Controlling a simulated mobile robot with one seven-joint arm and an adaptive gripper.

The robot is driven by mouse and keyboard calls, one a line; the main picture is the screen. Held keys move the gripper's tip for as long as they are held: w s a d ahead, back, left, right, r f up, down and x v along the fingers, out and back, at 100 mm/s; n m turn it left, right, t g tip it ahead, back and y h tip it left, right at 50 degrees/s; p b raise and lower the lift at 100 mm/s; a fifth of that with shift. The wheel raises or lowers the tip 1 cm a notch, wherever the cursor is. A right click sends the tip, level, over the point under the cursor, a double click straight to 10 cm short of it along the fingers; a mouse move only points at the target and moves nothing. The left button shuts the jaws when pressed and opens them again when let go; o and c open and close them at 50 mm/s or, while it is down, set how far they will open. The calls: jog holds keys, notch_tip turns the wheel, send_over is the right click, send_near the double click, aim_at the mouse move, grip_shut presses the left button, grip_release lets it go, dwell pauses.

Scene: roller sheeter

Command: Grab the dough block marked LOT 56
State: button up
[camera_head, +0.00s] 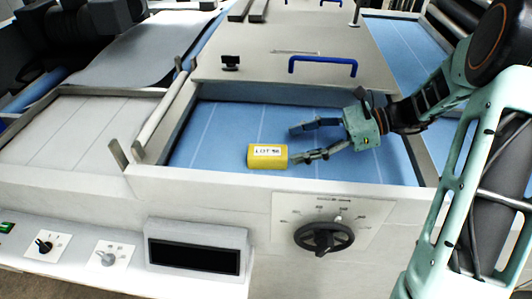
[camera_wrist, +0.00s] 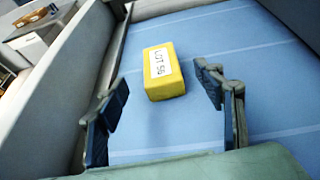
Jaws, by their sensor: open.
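The yellow dough block (camera_head: 267,160) lies on the blue belt (camera_head: 225,125) inside the machine's framed bay. Its white label starts "LOT 5"; the last digit is blurred but may be a 6. My gripper (camera_head: 298,143) is open just right of the block in the head view, its fingers pointing left toward it. In the wrist view the block (camera_wrist: 165,83) lies ahead, its near end showing between the spread fingertips (camera_wrist: 163,88). The fingers do not appear to touch it.
A metal cover with a blue handle (camera_head: 322,60) stands behind the bay. Raised pale walls edge the belt, including the front ledge (camera_head: 200,184). A black knob (camera_head: 323,235) is on the front panel. The belt around the block is clear.

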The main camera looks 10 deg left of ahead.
aim_at(272, 151)
jog(key=p+x, duration=0.1)
jog(key=x, duration=0.7)
jog(key=shift+a+f+p, duration=0.25)
jog(key=shift+f+p, duration=0.1)
jog(key=c, duration=1.4)
